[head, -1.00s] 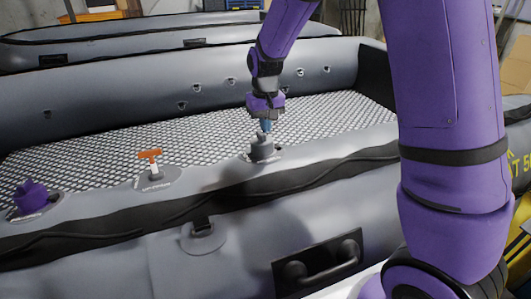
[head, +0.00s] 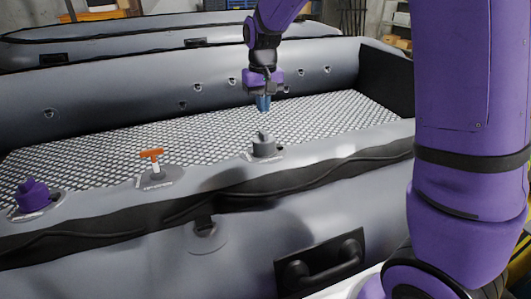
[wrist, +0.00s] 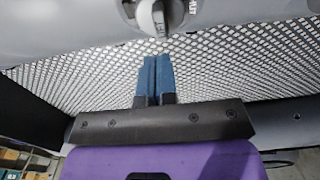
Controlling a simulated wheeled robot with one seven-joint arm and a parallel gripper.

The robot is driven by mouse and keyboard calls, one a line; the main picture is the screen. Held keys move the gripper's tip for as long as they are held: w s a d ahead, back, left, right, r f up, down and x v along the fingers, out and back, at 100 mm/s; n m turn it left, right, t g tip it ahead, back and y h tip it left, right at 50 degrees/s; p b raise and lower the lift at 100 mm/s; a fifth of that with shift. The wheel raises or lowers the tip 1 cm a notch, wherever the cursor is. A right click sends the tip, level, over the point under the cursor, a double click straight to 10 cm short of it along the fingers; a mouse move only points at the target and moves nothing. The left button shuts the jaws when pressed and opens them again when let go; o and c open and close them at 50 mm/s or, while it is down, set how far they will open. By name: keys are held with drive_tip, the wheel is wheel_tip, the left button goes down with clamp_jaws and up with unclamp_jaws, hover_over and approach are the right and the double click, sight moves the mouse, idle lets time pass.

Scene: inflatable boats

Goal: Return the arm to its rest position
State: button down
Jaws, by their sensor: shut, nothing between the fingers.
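My purple arm reaches in from the upper right in the head view.
On the same tube are an orange T-handle (head: 152,155) in a valve and a purple knob (head: 33,195) at the far left. The near boat's tube (head: 330,152) runs across below my gripper. A second grey boat (head: 120,52) lies behind. The air around my gripper is clear.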

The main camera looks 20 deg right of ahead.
idle(0.3)
drive_tip(key=s+d+r+t, duration=0.1)
drive_tip(key=s+r, duration=0.3)
drive_tip(key=s, duration=0.6)
drive_tip(key=s+d+r+t, duration=0.2)
drive_tip(key=s+d+r, duration=0.1)
drive_tip(key=s, duration=0.7)
drive_tip(key=s+d+r+t, duration=0.2)
drive_tip(key=s+r, duration=0.3)
drive_tip(key=s, duration=0.5)
drive_tip(key=shift+s+d+r, duration=0.25)
drive_tip(key=shift+d+r, duration=0.05)
drive_tip(key=shift+d, duration=0.05)
